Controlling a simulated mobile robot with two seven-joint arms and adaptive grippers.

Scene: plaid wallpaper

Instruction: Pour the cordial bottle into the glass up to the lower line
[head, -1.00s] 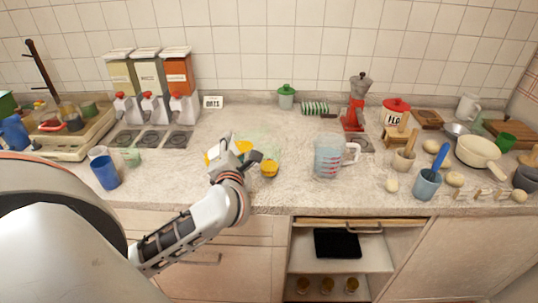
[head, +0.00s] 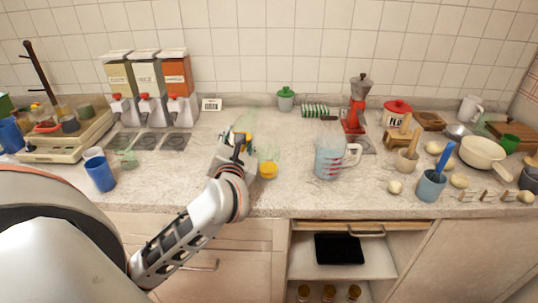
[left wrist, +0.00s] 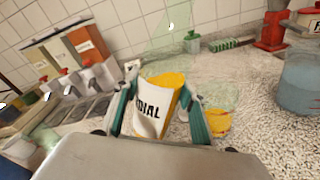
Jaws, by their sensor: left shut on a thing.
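My left gripper (head: 238,150) is shut on the cordial bottle (left wrist: 148,118), a clear greenish bottle with a white label ending in "DIAL" and orange liquid inside. The bottle stands close to upright with a slight tilt, its clear neck (head: 246,122) pointing up. The glass (head: 268,168) stands on the counter just right of the bottle, apart from its mouth. It holds orange liquid in its lower part. In the left wrist view the glass (left wrist: 219,120) shows red marks near the liquid; the exact level against the lower line is hard to tell. My right gripper is not in view.
A measuring jug (head: 328,158) with bluish liquid stands right of the glass. A blue cup (head: 100,174) is at the left, and three dispensers (head: 148,90) stand behind. A blue-grey utensil pot (head: 430,186) is at the right. Counter between glass and jug is clear.

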